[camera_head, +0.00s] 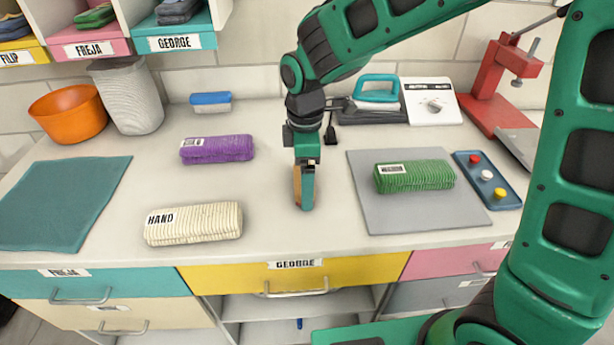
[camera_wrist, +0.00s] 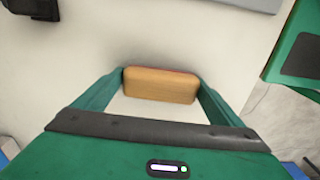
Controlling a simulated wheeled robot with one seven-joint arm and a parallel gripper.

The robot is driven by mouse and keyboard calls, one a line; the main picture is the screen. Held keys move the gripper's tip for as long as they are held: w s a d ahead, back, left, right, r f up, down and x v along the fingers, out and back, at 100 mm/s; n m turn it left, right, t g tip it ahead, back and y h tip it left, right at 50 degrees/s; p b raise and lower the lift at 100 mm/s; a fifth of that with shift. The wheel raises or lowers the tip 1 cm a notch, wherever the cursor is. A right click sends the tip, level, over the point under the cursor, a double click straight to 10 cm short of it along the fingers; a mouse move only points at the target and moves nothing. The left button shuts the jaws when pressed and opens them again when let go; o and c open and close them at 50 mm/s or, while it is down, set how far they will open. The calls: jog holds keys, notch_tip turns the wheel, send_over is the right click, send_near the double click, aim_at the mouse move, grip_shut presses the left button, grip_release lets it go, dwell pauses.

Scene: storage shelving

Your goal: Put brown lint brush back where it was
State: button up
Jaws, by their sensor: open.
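The brown lint brush (camera_wrist: 160,84) lies on the light countertop between the two fingers of my gripper (camera_wrist: 161,78) in the wrist view. Its ends are close to the fingertips; whether they touch cannot be told. In the head view my gripper (camera_head: 304,203) points down at the middle of the counter, and only a thin brown strip of the brush (camera_head: 297,184) shows beside the finger. My gripper is open around the brush. Most of the brush is hidden by the finger in the head view.
A purple towel (camera_head: 217,149) and a cream towel (camera_head: 193,223) lie left. A grey mat (camera_head: 375,208) with a green towel (camera_head: 415,177) lies right. A blue-and-white block (camera_head: 211,101), an iron (camera_head: 375,95) and a red press (camera_head: 490,85) stand behind. Labelled drawers (camera_head: 335,271) are below.

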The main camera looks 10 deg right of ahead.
jog(key=shift+s+a+f, duration=0.1)
jog(key=shift+s+f, duration=0.3)
jog(key=shift+f, duration=0.1)
jog(key=shift+w+r, duration=0.15)
jog(key=shift+r, duration=0.05)
notch_tip(320, 180, up, 13)
jog(key=s+d+f+m, duration=0.1)
jog(key=s+d+m, duration=0.1)
jog(key=d+m, duration=0.65)
jog(key=s+d+f+m, duration=0.1)
jog(key=s+d+m, duration=0.2)
jog(key=d, duration=1.1)
jog(key=s+d+f+m, duration=0.2)
jog(key=s+d+m, duration=0.4)
jog(key=s, duration=0.1)
jog(key=s+d+f+m, duration=0.2)
jog(key=s+d+m, duration=0.4)
jog(key=s+d, duration=0.1)
jog(key=shift+s+f, duration=0.25)
jog(key=shift+s, duration=0.5)
jog(key=shift+m, duration=0.25)
